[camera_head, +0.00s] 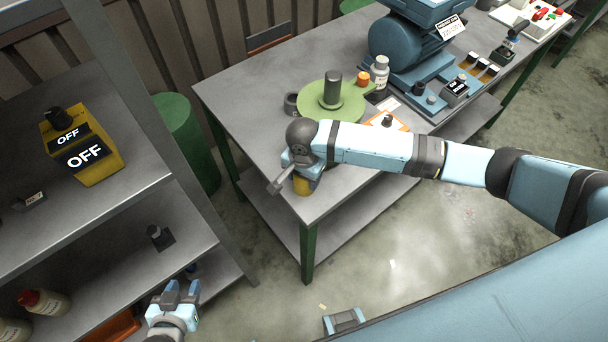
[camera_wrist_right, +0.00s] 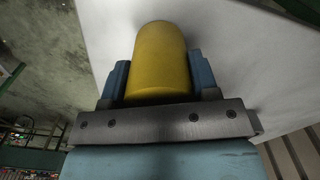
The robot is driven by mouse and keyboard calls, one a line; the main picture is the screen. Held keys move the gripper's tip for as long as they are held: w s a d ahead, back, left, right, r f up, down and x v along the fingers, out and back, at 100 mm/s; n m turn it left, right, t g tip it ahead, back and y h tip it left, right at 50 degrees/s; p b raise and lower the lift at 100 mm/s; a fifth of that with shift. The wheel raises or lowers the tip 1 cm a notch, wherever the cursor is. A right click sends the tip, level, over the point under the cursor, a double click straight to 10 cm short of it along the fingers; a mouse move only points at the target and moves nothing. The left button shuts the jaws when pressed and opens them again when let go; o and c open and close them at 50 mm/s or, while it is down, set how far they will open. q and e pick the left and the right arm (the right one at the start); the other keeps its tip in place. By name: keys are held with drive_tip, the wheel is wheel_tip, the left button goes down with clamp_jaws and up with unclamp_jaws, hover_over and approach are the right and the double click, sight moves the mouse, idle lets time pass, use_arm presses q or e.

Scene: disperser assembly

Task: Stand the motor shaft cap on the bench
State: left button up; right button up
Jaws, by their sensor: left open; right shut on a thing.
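The motor shaft cap looks like the yellow cylinder (camera_wrist_right: 160,55) in the right wrist view. My right gripper (camera_wrist_right: 157,78) is shut on it, with one blue finger on each side. In the head view the yellow cap (camera_head: 303,187) shows only in part below my right gripper (camera_head: 302,174), at the near left corner of the bench (camera_head: 240,105). My arm hides the rest of it, and I cannot tell whether it touches the bench top. My left gripper (camera_head: 181,290) is open and empty, low beside the shelf unit at the left.
A green disc with a dark post (camera_head: 322,103), a dark ring (camera_head: 291,105), an orange-capped item (camera_head: 362,79) and a white bottle (camera_head: 380,70) stand beyond my right gripper. A blue motor machine (camera_head: 405,45) is farther back. The shelf (camera_head: 150,185) holds a yellow OFF box (camera_head: 95,160).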

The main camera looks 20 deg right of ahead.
drive_tip(key=o, duration=0.9)
drive_tip(key=shift+f, duration=0.1)
wheel_tip(320, 180, up, 12)
drive_tip(key=shift+r, duration=0.15)
idle(0.3)
